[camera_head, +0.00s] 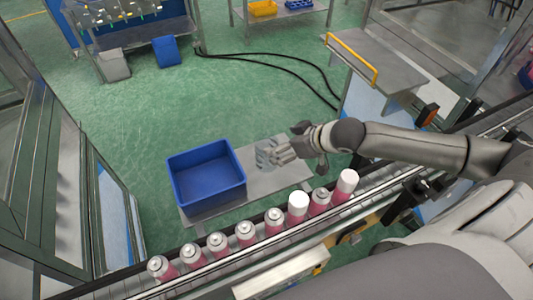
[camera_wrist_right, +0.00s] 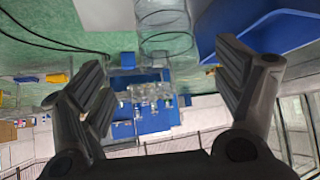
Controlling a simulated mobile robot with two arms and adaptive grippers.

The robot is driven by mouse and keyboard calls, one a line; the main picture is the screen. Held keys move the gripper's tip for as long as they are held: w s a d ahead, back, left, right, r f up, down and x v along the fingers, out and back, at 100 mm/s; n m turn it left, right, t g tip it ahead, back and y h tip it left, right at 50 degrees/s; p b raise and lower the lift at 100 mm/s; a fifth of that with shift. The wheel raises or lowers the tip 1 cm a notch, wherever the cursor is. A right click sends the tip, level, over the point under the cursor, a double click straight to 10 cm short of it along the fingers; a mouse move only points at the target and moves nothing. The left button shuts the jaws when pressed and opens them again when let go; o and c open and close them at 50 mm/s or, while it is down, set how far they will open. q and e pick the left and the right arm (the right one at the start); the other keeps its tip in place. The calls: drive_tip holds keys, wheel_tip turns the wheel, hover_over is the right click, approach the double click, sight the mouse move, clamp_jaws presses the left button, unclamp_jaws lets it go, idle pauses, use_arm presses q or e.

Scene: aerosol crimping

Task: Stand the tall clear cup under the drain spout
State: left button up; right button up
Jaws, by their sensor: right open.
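A tall clear cup (camera_head: 265,155) stands on the grey metal table beside the blue bin, partly hidden by my right gripper (camera_head: 287,150). A clear cylinder, which looks like the cup (camera_wrist_right: 161,18), is cut off at the top of the right wrist view. There it lies between the two spread fingers of my right gripper (camera_wrist_right: 162,62) but higher in the picture. The gripper is open; I cannot tell whether it touches the cup. My left gripper is not in view. I cannot make out the drain spout in either view.
A blue bin (camera_head: 206,174) stands left of the cup on the metal table (camera_head: 284,182). A row of pink cans (camera_head: 245,233), some with white caps, stands on the conveyor in front. A metal shelf with a yellow handle (camera_head: 352,58) is at the back right. Green floor lies behind.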

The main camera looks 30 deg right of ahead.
drive_tip(key=p+x, duration=0.1)
drive_tip(key=x, duration=0.3)
drive_tip(key=shift+a+r, duration=0.15)
drive_tip(key=p+x, duration=0.1)
drive_tip(key=x, duration=0.1)
drive_tip(key=p+x, duration=0.1)
drive_tip(key=shift+w+a+f, duration=0.2)
drive_tip(key=shift+a+f, duration=0.05)
drive_tip(key=shift+a, duration=0.15)
drive_tip(key=shift+w+a+f, duration=0.1)
drive_tip(key=shift+w+f, duration=0.15)
drive_tip(key=shift+f, duration=0.15)
drive_tip(key=shift+c, duration=0.3)
drive_tip(key=c, duration=1)
drive_tip(key=shift+r, duration=0.1)
